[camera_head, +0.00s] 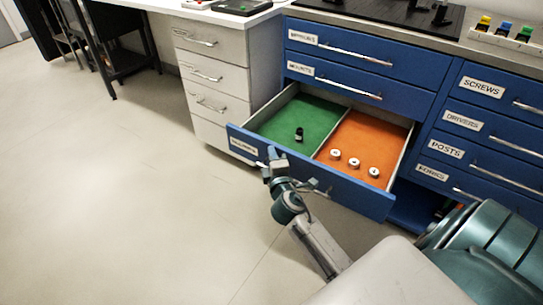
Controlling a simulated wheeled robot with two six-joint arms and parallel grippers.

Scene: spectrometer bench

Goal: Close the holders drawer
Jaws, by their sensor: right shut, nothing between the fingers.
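The holders drawer (350,188), a blue-fronted drawer low in the blue cabinet, stands pulled out. Its label (243,147) is too small to read surely. Inside, a green section (300,120) holds a small black part (299,135), and an orange section (362,138) holds three white round pieces (354,163). My right gripper (271,157) is shut and empty at the drawer's front panel, left of its middle and beside the handle (312,189). I cannot tell whether it touches the panel. My left gripper is out of view.
Two shut blue drawers (345,62) lie above the open one. Shut drawers labelled screws, drivers and posts (482,88) stand to the right. A white drawer unit (212,75) stands close on the left. The floor (130,190) in front and left is clear.

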